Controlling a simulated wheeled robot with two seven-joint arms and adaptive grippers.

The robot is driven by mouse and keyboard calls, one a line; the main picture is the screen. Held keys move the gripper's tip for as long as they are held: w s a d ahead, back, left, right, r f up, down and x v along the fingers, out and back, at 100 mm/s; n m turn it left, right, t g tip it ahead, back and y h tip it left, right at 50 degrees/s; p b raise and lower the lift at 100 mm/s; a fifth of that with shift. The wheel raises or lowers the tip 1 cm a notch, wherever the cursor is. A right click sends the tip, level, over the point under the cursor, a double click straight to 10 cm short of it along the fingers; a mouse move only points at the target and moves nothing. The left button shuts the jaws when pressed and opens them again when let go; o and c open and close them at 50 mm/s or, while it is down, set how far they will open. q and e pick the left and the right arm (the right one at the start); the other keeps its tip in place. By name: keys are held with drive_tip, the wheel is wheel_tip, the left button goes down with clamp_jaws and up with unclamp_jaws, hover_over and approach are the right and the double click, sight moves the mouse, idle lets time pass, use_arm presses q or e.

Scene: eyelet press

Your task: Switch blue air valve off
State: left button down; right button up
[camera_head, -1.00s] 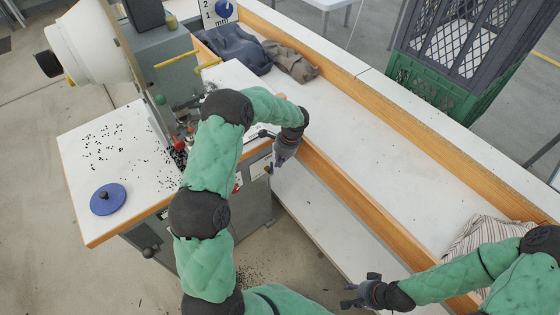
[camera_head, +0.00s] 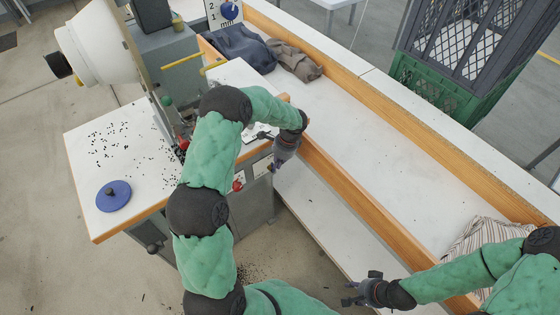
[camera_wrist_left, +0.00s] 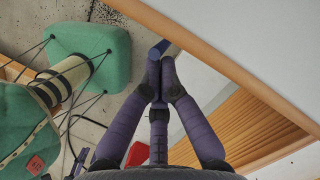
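The press bench (camera_head: 140,190) has a grey cabinet with a red knob (camera_head: 238,186) on its side. My left gripper (camera_head: 275,166) hangs beside this side, fingers pointing down. In the left wrist view, its fingertips (camera_wrist_left: 161,62) are close together. A small blue piece (camera_wrist_left: 162,46), apparently the blue valve handle, shows right at the tips and is partly hidden by them. It seems to touch them; I cannot tell whether it is gripped. My right gripper (camera_head: 358,291) is empty at the lower right, its fingers apart.
A blue disc (camera_head: 113,195) and scattered black bits lie on the bench top. A long white table (camera_head: 380,150) with wooden edges runs to the right, with dark cloths (camera_head: 240,46) at its far end. A dark crate (camera_head: 460,50) stands behind it.

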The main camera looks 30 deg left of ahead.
use_arm(q)
drive_tip(key=shift+s+a+f+p, duration=0.15)
drive_tip(key=shift+s+a+p, duration=0.25)
drive_tip(key=shift+s, duration=0.5)
drive_tip(key=shift+s+a+f+p, duration=0.15)
drive_tip(key=shift+s+a, duration=0.3)
drive_tip(key=shift+s, duration=0.45)
drive_tip(key=shift+w, duration=0.15)
drive_tip(key=shift+w+d+f, duration=0.3)
drive_tip(key=shift+w+f, duration=0.05)
drive_tip(key=shift+w, duration=0.2)
